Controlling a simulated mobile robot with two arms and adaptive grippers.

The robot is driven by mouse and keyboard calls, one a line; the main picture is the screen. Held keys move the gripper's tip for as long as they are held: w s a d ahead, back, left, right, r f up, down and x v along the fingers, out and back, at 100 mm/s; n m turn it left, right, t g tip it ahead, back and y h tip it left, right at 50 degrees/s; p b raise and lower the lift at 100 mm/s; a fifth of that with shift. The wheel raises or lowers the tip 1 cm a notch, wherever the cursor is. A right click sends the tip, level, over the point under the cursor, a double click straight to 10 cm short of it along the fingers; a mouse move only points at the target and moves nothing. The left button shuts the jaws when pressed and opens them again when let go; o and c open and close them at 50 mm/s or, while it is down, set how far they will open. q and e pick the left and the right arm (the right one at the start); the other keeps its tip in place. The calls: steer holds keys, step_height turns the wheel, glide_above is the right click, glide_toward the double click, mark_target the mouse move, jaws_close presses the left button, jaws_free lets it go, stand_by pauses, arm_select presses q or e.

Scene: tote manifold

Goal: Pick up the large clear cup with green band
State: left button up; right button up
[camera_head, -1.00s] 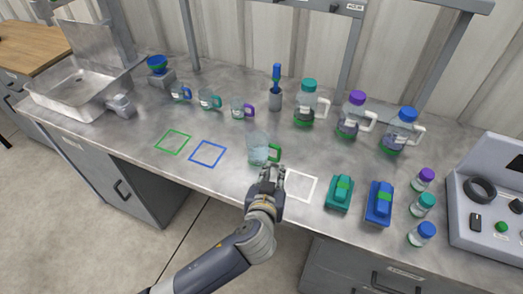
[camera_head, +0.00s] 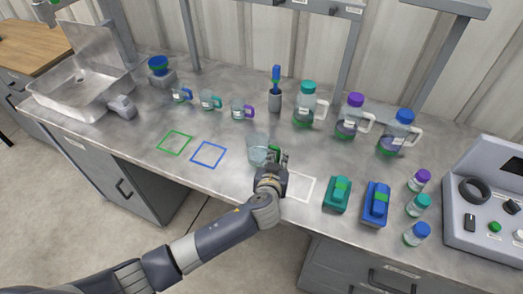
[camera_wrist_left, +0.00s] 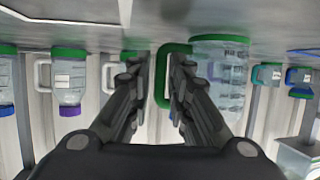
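The large clear cup (camera_head: 257,149) with a green handle stands on the metal bench, right of the blue square outline. In the left wrist view, which is upside down, the cup (camera_wrist_left: 220,85) is just right of my fingers and its green handle (camera_wrist_left: 163,75) reaches between them. My left gripper (camera_head: 273,163) is at the handle side of the cup; the wrist view shows its fingers (camera_wrist_left: 158,95) apart, so it is open. The handle is partly hidden by a finger, and I cannot tell whether they touch. My right gripper is out of view.
Small mugs (camera_head: 209,100) stand behind the cup. Lidded jugs (camera_head: 351,117) stand at the back right. A sink (camera_head: 75,92) is at the left.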

mark_target(279, 150)
arm_select(q)
jaws_close()
steer(key=shift+r, duration=0.1)
stand_by(0.4)
steer(key=shift+r+b, duration=0.45)
steer(key=shift+r, duration=0.95)
steer(key=shift+s+r, duration=0.1)
steer(key=shift+r, duration=0.1)
steer(key=s+r+b, duration=0.1)
steer(key=s+b, duration=0.3)
steer(key=s, duration=1.1)
steer(key=shift+s+a+r, duration=0.2)
steer(key=shift+s+r, duration=0.1)
stand_by(0.8)
